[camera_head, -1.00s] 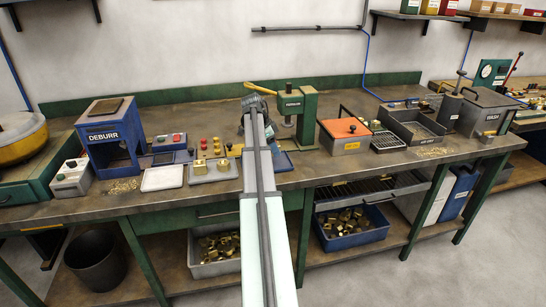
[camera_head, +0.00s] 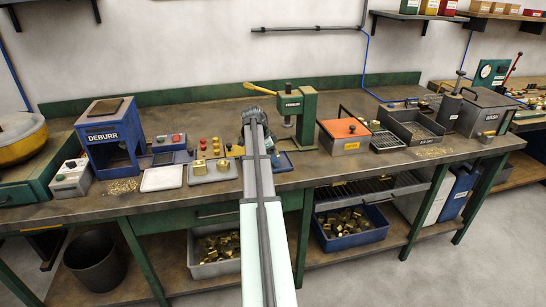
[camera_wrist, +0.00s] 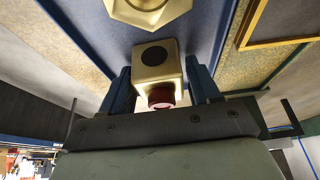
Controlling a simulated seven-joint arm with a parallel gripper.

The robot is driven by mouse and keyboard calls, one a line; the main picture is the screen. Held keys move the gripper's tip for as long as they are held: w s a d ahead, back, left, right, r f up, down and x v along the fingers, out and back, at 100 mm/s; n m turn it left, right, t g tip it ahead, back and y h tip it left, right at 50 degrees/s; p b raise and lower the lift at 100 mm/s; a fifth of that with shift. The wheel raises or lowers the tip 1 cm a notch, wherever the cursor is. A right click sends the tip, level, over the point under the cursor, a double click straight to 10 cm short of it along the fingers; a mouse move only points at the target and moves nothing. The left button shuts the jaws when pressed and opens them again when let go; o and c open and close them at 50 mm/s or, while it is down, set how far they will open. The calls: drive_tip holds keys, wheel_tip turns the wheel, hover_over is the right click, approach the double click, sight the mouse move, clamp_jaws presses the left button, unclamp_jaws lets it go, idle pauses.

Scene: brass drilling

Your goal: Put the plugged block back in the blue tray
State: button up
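The plugged block is a small brass cube (camera_wrist: 158,58) with a dark round spot on one face and a red plug (camera_wrist: 161,96) on the face towards the wrist camera. In the wrist view my gripper (camera_wrist: 160,80) has one blue finger close against each side of it, with no clear gap, so it looks shut on the block. Blue surface (camera_wrist: 90,25) lies beyond the block, with a brass hex-shaped part (camera_wrist: 150,8) on it. In the head view my arm hides the block and most of my gripper (camera_head: 256,118). A blue tray edge (camera_head: 284,161) shows just right of my arm.
A green press (camera_head: 299,112) stands right behind my arm. A grey tray with brass pieces (camera_head: 212,172) and a white tray (camera_head: 163,178) lie to the left. An orange-lidded box (camera_head: 344,130) is to the right. The bench front between them is bare.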

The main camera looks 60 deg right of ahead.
drive_tip(key=shift+o, duration=1.2)
drive_tip(key=v, duration=1.2)
drive_tip(key=shift+r, duration=0.15)
